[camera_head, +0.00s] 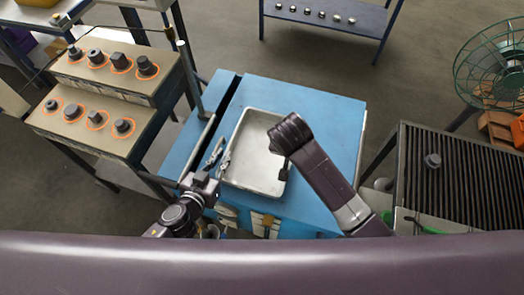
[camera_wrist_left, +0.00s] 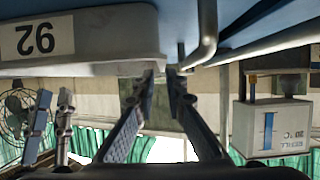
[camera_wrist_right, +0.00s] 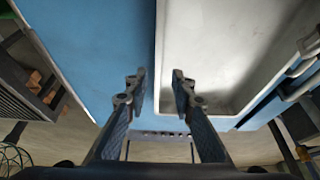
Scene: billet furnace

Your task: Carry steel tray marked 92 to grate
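The pale steel tray (camera_head: 253,138) lies on a blue table (camera_head: 330,112). The number 92 shows upside down on its side in the left wrist view (camera_wrist_left: 88,35). My left gripper (camera_head: 218,157) is at the tray's left rim, its fingers slightly apart; contact is unclear. My right arm reaches over the tray's right side, and its fingertips are largely hidden in the head view. In the right wrist view, my right gripper (camera_wrist_right: 160,88) is open, with its fingers on either side of the tray rim (camera_wrist_right: 160,45). The dark slatted grate (camera_head: 475,185) is at the right.
A grey metal piece (camera_head: 432,160) sits on the grate. A two-step stand (camera_head: 98,105) with several dark parts is at the left. A green fan (camera_head: 492,65) stands at the far right. A blue bench (camera_head: 345,22) is at the back. Open floor lies between table and bench.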

